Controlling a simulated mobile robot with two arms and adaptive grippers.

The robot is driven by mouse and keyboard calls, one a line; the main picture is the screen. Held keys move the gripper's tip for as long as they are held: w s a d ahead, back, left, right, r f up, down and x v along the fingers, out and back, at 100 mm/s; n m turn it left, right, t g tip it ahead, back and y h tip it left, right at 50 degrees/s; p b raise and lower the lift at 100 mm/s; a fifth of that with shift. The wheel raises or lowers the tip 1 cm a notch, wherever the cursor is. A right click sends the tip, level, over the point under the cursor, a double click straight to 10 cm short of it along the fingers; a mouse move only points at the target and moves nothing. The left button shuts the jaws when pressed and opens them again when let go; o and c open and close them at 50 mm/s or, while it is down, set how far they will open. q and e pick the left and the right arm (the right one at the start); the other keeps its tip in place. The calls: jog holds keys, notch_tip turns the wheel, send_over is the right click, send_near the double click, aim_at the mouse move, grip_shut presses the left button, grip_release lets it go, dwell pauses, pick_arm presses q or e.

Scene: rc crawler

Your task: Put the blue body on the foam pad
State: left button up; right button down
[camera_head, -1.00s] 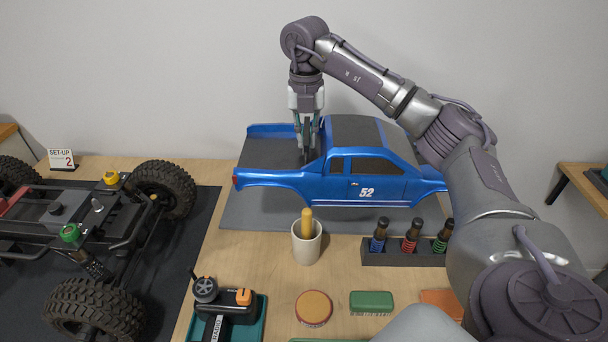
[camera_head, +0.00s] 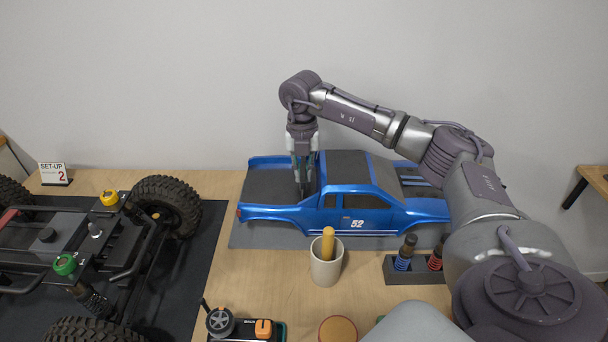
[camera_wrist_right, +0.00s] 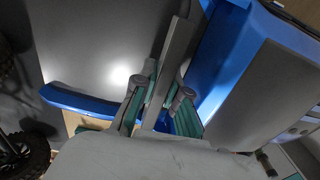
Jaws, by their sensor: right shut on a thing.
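The blue body (camera_head: 350,208) is a pickup shell with a dark roof and the number 52. It sits level over the grey foam pad (camera_head: 262,241), low against it; I cannot tell whether its whole underside touches. My right gripper (camera_head: 302,188) points down into the truck bed behind the cab, shut on the body. In the right wrist view its green-padded fingers (camera_wrist_right: 160,105) close around a thin grey upright part, with the blue bed edge (camera_wrist_right: 80,102) below. The pad's far side is hidden by the body. My left gripper is out of view.
A cup with a yellow-handled tool (camera_head: 326,268) stands in front of the pad. A dark rack of shocks (camera_head: 415,270) is at right. A wheeled chassis (camera_head: 100,245) on a dark mat fills the left. A radio controller (camera_head: 240,325) lies in front.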

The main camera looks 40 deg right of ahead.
jog(key=shift+f, duration=0.85)
jog(key=c, duration=1.2)
grip_release()
notch_tip(320, 180, up, 12)
jog(key=shift+a+r+b, duration=0.1)
jog(key=shift+r+b, duration=0.05)
jog(key=shift+b, duration=0.15)
